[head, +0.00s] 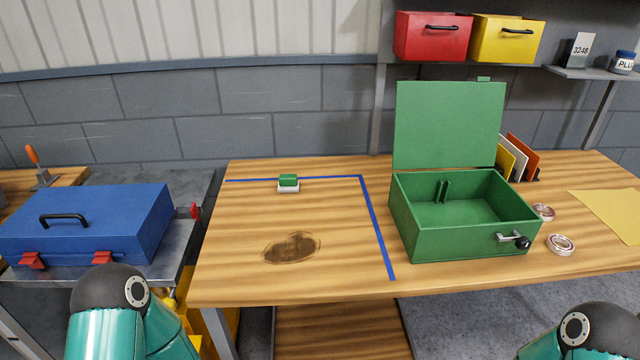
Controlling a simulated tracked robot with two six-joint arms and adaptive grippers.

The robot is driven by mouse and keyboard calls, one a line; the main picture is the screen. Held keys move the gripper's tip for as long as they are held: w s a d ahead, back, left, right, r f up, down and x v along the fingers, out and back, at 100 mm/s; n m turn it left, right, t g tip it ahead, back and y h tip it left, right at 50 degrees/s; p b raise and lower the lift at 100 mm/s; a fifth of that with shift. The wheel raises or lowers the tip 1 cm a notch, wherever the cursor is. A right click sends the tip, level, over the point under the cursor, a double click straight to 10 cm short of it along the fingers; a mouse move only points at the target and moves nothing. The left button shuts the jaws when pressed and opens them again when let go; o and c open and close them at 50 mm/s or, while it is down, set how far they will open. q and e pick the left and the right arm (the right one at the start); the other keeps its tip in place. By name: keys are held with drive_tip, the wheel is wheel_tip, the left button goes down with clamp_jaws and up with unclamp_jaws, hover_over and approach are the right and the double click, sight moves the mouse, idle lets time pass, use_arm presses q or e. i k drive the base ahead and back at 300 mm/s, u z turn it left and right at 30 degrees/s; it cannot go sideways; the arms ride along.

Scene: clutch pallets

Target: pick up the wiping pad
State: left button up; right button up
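The wiping pad (288,187) is a small block with a green top and a white underside. It lies on the wooden table (225,283) near the back edge, on the blue tape line. Nothing touches it from above. Parts of my two arms show at the bottom left and bottom right corners, well in front of the pad. Neither of my grippers shows.
A dark stain (292,247) marks the table in front of the pad. An open green box (450,243) stands to the right, with metal rings (561,244) beside it. A closed blue case (90,225) sits on a lower grey surface at left. The table around the pad is clear.

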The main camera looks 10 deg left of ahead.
sight(287, 183)
drive_tip(key=u, duration=1.4)
drive_tip(key=i, duration=0.1)
drive_tip(key=z, duration=2.4)
drive_tip(key=i, duration=0.2)
drive_tip(key=z, duration=2.55)
drive_tip(key=k, duration=0.85)
drive_tip(key=u, duration=0.25)
drive_tip(key=k, duration=1.1)
drive_tip(key=u, duration=0.95)
drive_tip(key=k, duration=0.4)
drive_tip(key=u, duration=0.2)
drive_tip(key=i, duration=0.35)
drive_tip(key=u, duration=0.1)
